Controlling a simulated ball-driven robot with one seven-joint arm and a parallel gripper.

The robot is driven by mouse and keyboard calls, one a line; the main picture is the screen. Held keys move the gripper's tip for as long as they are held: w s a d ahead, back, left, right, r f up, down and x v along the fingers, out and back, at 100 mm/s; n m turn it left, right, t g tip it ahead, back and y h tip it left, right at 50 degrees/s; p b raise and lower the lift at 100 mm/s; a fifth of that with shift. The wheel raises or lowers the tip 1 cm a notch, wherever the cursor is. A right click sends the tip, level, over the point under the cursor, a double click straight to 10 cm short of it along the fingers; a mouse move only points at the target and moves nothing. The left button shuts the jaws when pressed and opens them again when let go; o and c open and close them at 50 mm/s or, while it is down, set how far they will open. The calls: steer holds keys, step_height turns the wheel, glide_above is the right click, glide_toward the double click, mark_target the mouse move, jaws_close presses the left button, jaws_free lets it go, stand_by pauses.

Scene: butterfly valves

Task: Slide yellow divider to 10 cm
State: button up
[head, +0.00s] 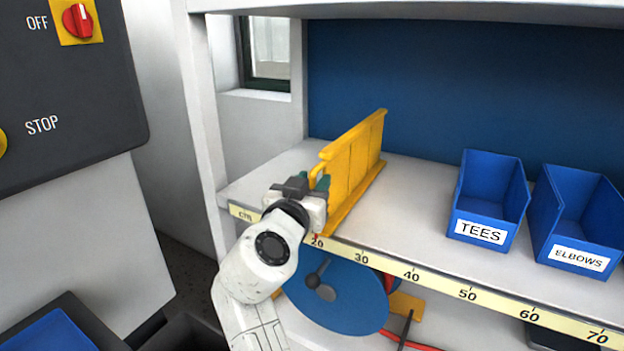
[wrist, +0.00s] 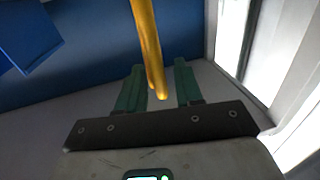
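The yellow divider (head: 352,170) stands upright on the shelf, its front end near the 20 mark of the cm scale (head: 413,275). A small red pointer shows at its front foot, close to 20. My gripper (head: 308,185) is at the divider's front end, around its upright handle bar. In the wrist view the yellow handle (wrist: 147,50) comes down between my two green fingers (wrist: 160,88). The fingers are apart, with a gap visible on the right side of the bar. The 10 mark is hidden behind my wrist.
Blue bins labelled TEES (head: 487,200) and ELBOWS (head: 577,222) stand on the shelf to the right. A white shelf post (head: 203,120) bounds the left. Bare shelf lies on both sides of the divider. A dark control panel (head: 65,90) is at far left.

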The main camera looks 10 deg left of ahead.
steer(key=shift+w, duration=0.2)
jaws_close()
stand_by(0.5)
